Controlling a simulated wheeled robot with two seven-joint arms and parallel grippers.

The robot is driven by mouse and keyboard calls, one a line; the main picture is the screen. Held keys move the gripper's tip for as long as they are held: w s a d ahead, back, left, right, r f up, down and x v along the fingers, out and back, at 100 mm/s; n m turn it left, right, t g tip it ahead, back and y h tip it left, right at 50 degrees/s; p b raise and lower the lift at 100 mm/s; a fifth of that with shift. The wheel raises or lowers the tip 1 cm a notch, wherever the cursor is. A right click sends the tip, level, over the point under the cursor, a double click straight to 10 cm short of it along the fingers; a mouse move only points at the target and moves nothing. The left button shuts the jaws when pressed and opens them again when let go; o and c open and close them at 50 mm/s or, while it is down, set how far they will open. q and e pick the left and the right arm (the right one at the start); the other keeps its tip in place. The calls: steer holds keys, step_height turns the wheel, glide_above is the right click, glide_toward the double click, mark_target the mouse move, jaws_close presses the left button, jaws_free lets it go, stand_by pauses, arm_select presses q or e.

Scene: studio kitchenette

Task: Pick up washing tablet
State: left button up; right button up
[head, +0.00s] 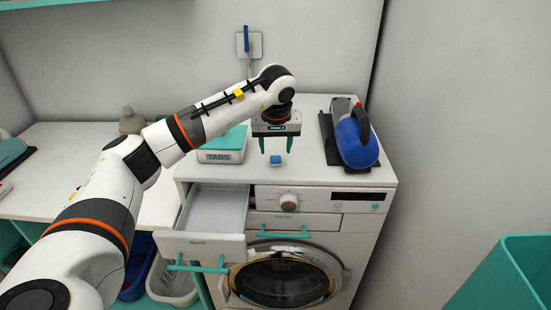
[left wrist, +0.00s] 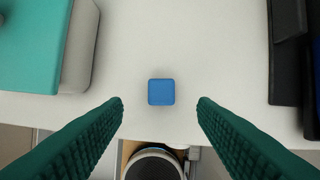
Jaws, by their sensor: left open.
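The washing tablet is a small blue block (head: 276,160) lying on the white top of the washing machine (head: 308,170), near its front edge. In the left wrist view the tablet (left wrist: 161,92) sits centred between the two fingers, a little beyond their tips. My left gripper (head: 275,146) points down above the tablet, open and empty, with its teal fingers apart. Its fingers also show in the left wrist view (left wrist: 160,104), one on each side. My right gripper is in neither view.
A TABS box (head: 220,157) with a teal lid stands left of the tablet. The detergent drawer (head: 215,212) is pulled open below. A teal bin (head: 510,275) is at lower right.

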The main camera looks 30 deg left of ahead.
mark_target(276, 162)
arm_select(q)
steer(key=p+x, duration=0.2)
steer(key=x, duration=0.2)
steer(key=shift+w+a+f, duration=0.1)
steer(key=shift+w+f, duration=0.05)
steer(key=shift+w, duration=0.1)
steer(key=shift+f, duration=0.3)
steer(key=c, duration=1)
